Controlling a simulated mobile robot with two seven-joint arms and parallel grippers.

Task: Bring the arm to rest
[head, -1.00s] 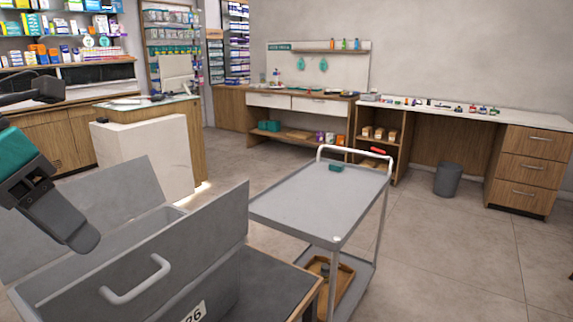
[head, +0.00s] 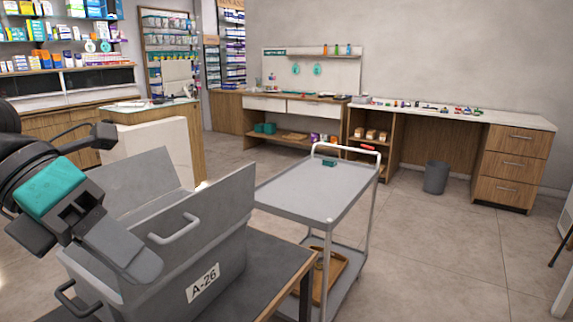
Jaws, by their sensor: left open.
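My left arm comes in from the left edge. My left gripper (head: 112,190), dark with a teal panel, is open and nothing shows between its fingers. It hangs in front of the grey bin (head: 228,245) labelled A-26, covering part of the bin's left side. The bin has raised lid flaps and stands on a dark table (head: 270,262). Its inside is mostly hidden. My right arm and gripper are not in view.
A grey trolley (head: 300,200) with a white handle stands right of the bin, a small teal box (head: 330,163) on its top. A waste bin (head: 436,177) stands near the drawers (head: 507,166). Open floor (head: 440,250) lies at the right.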

